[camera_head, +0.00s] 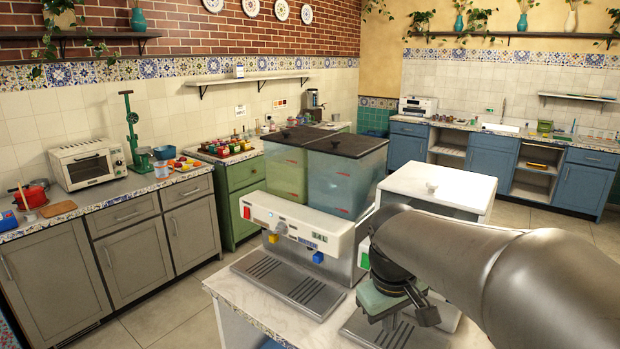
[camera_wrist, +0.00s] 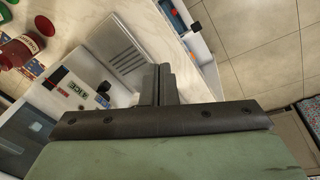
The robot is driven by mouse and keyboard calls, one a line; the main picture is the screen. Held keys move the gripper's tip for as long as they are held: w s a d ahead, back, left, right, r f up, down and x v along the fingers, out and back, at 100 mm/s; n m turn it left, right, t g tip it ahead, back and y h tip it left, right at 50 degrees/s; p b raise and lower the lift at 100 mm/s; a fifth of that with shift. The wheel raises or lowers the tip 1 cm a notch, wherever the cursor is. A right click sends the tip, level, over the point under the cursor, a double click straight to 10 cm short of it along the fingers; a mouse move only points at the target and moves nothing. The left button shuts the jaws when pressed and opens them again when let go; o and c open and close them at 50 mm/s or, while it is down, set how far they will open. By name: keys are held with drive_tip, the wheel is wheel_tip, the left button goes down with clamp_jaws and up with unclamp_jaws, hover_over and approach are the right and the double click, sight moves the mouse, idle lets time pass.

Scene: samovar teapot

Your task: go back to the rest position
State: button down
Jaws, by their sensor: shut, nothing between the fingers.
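My gripper (camera_head: 386,318) is at the lower right of the head view, at the end of my arm, in front of the right part of the drinks machine (camera_head: 299,224). In the wrist view, its two dark fingers (camera_wrist: 163,85) are together with nothing held between them. The machine's panel also shows in the wrist view (camera_wrist: 75,92), left of the fingers, with a lit display. My arm and gripper hide part of the machine's right side in the head view.
The machine, with two lidded tanks (camera_head: 325,175), stands on a marble-topped counter (camera_head: 235,290). A metal drip tray (camera_head: 288,290) is at its front left. Open tiled floor (camera_head: 165,318) separates the counters.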

drive_tip(key=s+f+m, duration=0.2)
drive_tip(key=s+f, duration=0.2)
drive_tip(key=s, duration=0.4)
drive_tip(key=s+f+m+g+y, duration=0.1)
drive_tip(key=s+f+m, duration=0.1)
drive_tip(key=s+f, duration=0.2)
drive_tip(key=s, duration=0.3)
drive_tip(key=shift+s+f, duration=0.3)
drive_tip(key=shift+s, duration=0.1)
